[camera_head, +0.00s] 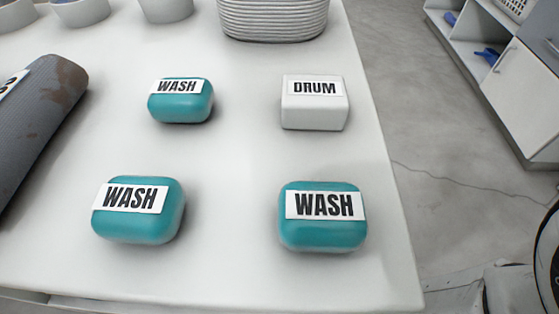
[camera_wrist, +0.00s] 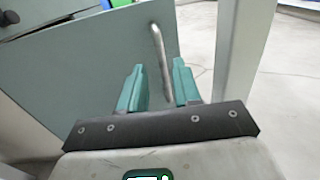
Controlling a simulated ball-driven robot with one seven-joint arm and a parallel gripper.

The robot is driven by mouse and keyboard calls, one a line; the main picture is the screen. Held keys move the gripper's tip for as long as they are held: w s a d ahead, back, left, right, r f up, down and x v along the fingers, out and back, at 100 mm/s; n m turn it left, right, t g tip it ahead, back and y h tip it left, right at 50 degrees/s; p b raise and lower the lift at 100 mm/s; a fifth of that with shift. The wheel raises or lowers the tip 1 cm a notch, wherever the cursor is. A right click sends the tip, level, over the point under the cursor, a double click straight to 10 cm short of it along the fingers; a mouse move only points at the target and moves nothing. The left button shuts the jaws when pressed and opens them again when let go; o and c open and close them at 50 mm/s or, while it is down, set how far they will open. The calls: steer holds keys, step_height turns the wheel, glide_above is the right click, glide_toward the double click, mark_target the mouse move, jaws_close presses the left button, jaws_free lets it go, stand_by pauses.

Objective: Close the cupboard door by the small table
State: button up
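In the wrist view a flat grey-green door panel (camera_wrist: 75,85) fills the left and middle. It carries an upright metal bar handle (camera_wrist: 156,45). My gripper (camera_wrist: 158,67) has two teal fingers, spread apart. The handle's lower part shows between the fingers; I cannot tell whether they touch it. The panel stands at an angle to the pale post on its right; how far open it is cannot be told. My gripper is not in the head view.
A pale upright post (camera_wrist: 240,55) stands right of my gripper. In the head view a white table (camera_head: 235,155) bears WASH blocks (camera_head: 323,232), a DRUM block (camera_head: 315,112) and a ribbed basket (camera_head: 272,20). White shelving (camera_head: 525,90) stands right, across bare floor.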

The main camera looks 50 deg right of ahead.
steer(key=b+x, duration=0.2)
steer(key=x, duration=0.5)
steer(key=shift+f, duration=0.1)
steer(key=shift+c, duration=0.2)
jaws_close()
